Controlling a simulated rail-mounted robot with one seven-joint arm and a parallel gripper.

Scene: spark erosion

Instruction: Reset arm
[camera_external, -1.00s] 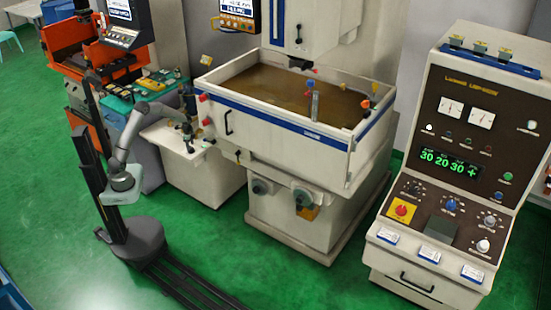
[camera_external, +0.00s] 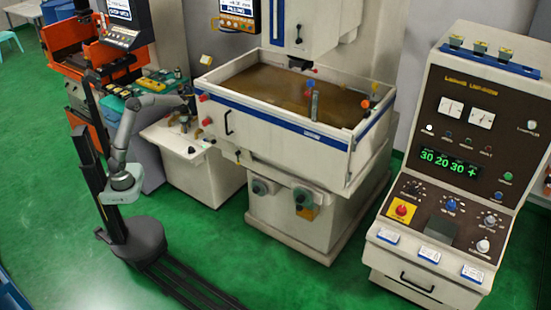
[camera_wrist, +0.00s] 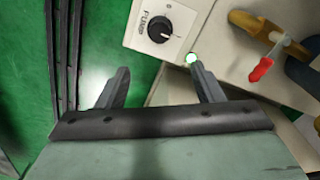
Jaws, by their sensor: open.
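My gripper (camera_wrist: 158,88) is open and empty in the wrist view, its two fingers apart at the bottom middle. Green floor and the edge of a pale panel lie beyond the fingers. A black rotary knob on a white plate marked PUMP (camera_wrist: 162,28) is just past the fingertips. In the external view my arm (camera_external: 128,135) stands on its rail at the left and reaches toward the left end of the machine's tank (camera_external: 270,117). The gripper itself is too small there to make out clearly.
A white cabinet (camera_external: 205,172) with small items on top stands below the arm's end. A control console (camera_external: 455,165) stands at the right. In the wrist view, a yellow valve with a red handle (camera_wrist: 262,68) is at upper right. Green floor (camera_external: 50,220) is open at the left.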

